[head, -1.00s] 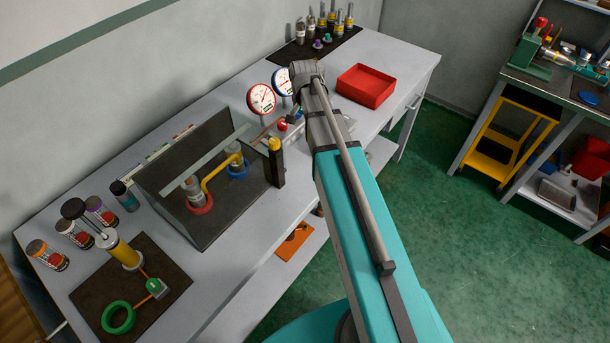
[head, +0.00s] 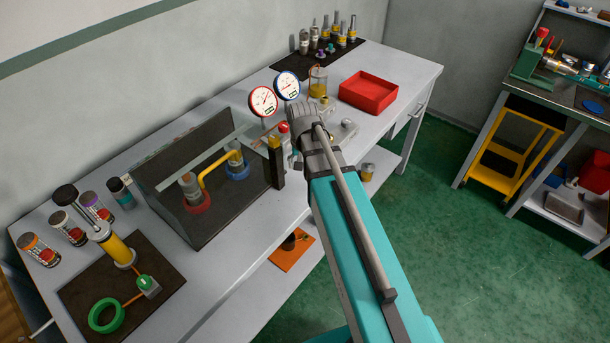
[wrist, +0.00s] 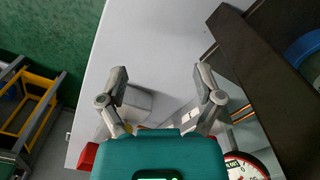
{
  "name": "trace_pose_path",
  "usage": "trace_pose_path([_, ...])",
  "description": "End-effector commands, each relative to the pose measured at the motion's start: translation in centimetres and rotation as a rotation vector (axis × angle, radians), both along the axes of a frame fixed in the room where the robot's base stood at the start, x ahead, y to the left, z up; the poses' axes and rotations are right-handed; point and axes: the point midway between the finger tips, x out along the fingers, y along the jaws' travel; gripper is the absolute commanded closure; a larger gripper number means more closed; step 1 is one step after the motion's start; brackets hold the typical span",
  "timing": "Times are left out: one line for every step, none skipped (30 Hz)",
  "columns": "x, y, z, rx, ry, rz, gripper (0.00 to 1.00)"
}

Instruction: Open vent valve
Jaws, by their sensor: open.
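My gripper (wrist: 162,84) is open in the wrist view, with its two grey fingers apart and nothing held. A grey metal cylinder (wrist: 137,104) and a metal block with a small label (wrist: 190,110) show between and beyond the fingers; I cannot tell whether they touch. In the head view my arm hides most of the gripper and the fittings under it. A red knob (head: 283,127) shows just left of my wrist, below two round gauges, one red-rimmed (head: 262,101) and one blue-rimmed (head: 287,85). I cannot tell which part is the vent valve.
A dark clear-fronted enclosure (head: 225,205) with yellow pipe stands left of my wrist. A yellow-filled jar (head: 318,82) and a red tray (head: 369,92) stand beyond it. A hand pump (head: 117,247) and several cans are at the bench's near left.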

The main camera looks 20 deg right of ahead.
Motion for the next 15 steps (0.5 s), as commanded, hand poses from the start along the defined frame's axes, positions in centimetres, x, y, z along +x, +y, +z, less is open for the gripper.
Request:
trace_pose_path([-0.37,0.16,-0.37,0.0,0.0,0.011,0.16])
trace_pose_path([-0.47,0.22,-0.45,0.0,0.0,0.017,0.16])
trace_pose_path([-0.6,0.29,-0.53,0.0,0.0,0.023,0.16])
trace_pose_path([-0.68,0.33,-0.57,0.0,0.0,0.026,0.16])
trace_pose_path([-0.74,0.36,-0.61,0.0,0.0,0.029,0.16])
trace_pose_path([-0.8,0.4,-0.64,0.0,0.0,0.033,0.16])
trace_pose_path([-0.83,0.41,-0.66,0.0,0.0,0.035,0.16])
trace_pose_path([-0.85,0.43,-0.67,0.0,0.0,0.037,0.16])
trace_pose_path([-0.87,0.44,-0.67,0.0,0.0,0.038,0.16])
trace_pose_path([-0.87,0.44,-0.67,0.0,0.0,0.039,0.16])
trace_pose_path([-0.87,0.44,-0.66,0.0,0.0,0.039,0.16])
trace_pose_path([-0.87,0.43,-0.65,0.0,0.0,0.039,0.16])
trace_pose_path([-0.86,0.42,-0.65,0.0,0.0,0.039,0.16])
trace_pose_path([-0.86,0.41,-0.64,0.0,0.0,0.039,0.16])
trace_pose_path([-0.86,0.41,-0.64,0.0,0.0,0.039,0.16])
